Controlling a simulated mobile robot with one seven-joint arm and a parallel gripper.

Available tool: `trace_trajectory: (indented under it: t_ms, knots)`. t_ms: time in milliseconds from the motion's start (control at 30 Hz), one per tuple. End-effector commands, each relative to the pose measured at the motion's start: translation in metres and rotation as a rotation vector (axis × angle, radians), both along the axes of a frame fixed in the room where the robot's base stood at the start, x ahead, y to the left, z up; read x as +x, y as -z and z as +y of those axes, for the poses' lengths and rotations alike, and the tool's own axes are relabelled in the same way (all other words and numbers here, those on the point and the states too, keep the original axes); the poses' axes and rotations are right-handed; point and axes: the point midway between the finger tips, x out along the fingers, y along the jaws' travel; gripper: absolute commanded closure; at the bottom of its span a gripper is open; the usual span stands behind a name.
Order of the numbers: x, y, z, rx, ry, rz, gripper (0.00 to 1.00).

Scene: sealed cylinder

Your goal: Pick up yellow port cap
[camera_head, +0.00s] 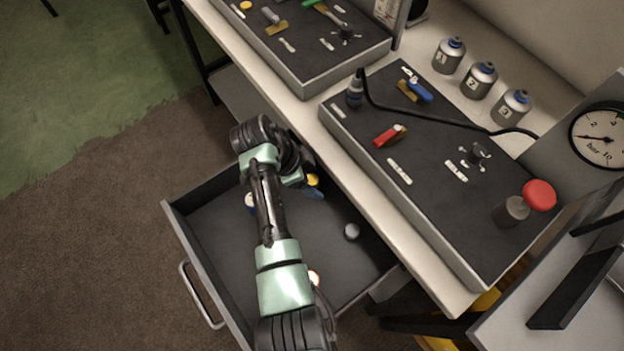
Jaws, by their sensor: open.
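A small yellow cap (313,180) lies in the open drawer (215,235), near its back edge below the bench. My gripper (303,181) reaches down into the drawer right beside the yellow cap and is open. Its fingers are small and dark here, and I cannot tell whether they touch the cap or are around it. A blue piece (315,193) shows just below the cap. Another round yellow piece (246,5) sits on the upper left panel.
The bench edge (352,185) overhangs close to my wrist. A panel (440,150) with a black hose and several bottles stand above.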

Motion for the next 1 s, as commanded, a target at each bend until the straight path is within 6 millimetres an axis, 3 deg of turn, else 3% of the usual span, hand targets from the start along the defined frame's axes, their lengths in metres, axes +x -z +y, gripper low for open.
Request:
trace_trajectory:
  t_ms: [67,400,1000]
  knots:
    - [0.0001,-0.0003,0.0001,0.000,0.000,0.000,0.39]
    - [0.0000,-0.0004,0.0000,0.000,0.001,0.000,1.00]
    - [0.0001,-0.0005,0.0000,0.000,0.001,0.000,1.00]
